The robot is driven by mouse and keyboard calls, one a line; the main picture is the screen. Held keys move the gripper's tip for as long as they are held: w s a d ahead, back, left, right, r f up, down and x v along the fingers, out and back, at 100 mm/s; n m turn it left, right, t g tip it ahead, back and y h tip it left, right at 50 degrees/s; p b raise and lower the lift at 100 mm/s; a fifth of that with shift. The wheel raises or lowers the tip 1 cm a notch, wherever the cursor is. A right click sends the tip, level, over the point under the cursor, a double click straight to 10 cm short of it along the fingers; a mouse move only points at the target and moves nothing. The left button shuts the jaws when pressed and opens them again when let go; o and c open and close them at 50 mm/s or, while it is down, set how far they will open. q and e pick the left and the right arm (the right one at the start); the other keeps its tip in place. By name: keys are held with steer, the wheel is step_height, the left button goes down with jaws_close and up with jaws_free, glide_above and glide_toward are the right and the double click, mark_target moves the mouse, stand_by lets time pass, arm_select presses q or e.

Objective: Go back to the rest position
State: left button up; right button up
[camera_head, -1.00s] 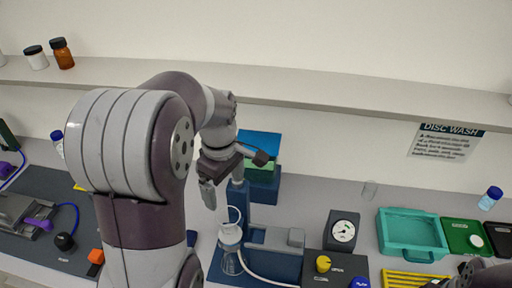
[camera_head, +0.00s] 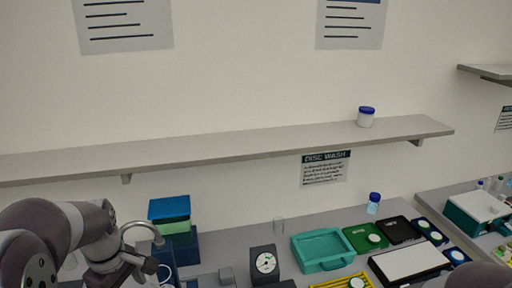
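My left arm comes in at the lower left, and its gripper (camera_head: 146,270) is at the bottom edge, in front of the stacked blue and green boxes (camera_head: 174,226). Its fingertips are cut off or too small to read, so I cannot tell whether it is open or shut. Part of my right arm shows at the lower right corner; its gripper is out of view.
A wall shelf (camera_head: 230,146) holds a blue-capped white jar (camera_head: 366,119). On the bench are a teal tray (camera_head: 322,250), a green disc plate (camera_head: 362,239), a white-topped black panel (camera_head: 408,262) and a blue-capped bottle (camera_head: 374,204). A white-and-teal box (camera_head: 478,212) stands at the right.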

arm_select(q)
steer(key=s+d+f+m+b, duration=0.3)
steer(key=d+f+m+b, duration=0.2)
steer(key=f+m, duration=0.2)
steer(key=s+d+f+m+b, duration=0.2)
steer(key=d+f+m+b, duration=0.4)
steer(key=f, duration=0.6)
steer(key=shift+s+d+f+m+t, duration=0.3)
steer(key=shift+s+m+t, duration=0.1)
steer(key=shift+m, duration=0.7)
